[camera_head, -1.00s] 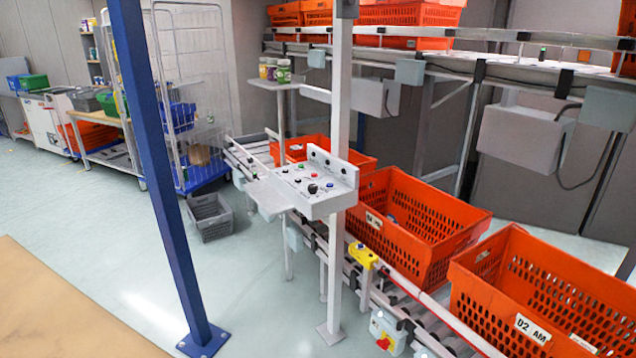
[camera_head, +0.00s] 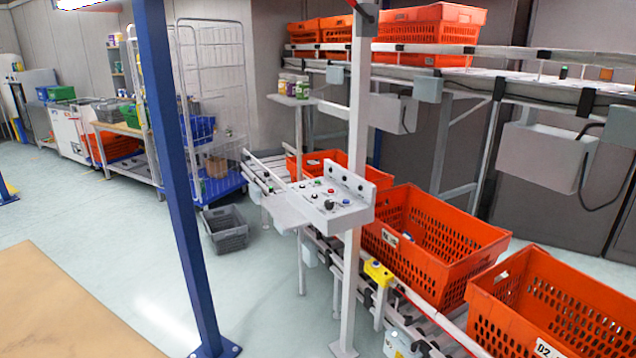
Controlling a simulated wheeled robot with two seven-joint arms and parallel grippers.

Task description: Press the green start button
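Neither of my grippers is in view.
A blue post (camera_head: 180,190) and a white post (camera_head: 354,230) stand in front. A grey crate (camera_head: 226,230) is on the floor.

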